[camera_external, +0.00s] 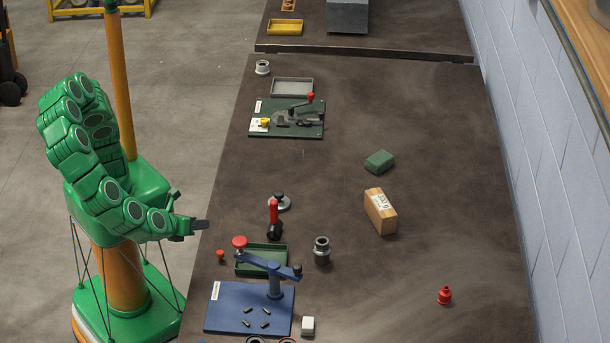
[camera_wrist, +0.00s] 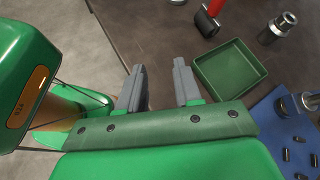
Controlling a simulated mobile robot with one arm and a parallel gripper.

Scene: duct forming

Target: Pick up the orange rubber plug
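A small orange-red plug (camera_external: 220,255) stands on the dark workbench (camera_external: 400,130) near its left edge, just left of the green tray (camera_external: 248,270), in the external view. I take it for the orange rubber plug. My gripper (camera_external: 203,225) is at the bench's left edge, apart from the plug and farther up the picture. In the wrist view my gripper (camera_wrist: 160,80) is open, with its two grey fingers apart and nothing clear between them.
The green tray (camera_wrist: 229,70) lies right of my fingers in the wrist view. A blue fixture (camera_external: 225,308) with a lever, a red-handled tool (camera_external: 273,217) and a dark metal fitting (camera_external: 321,250) stand close by. A red fitting (camera_external: 444,295) stands far right. The bench centre is mostly clear.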

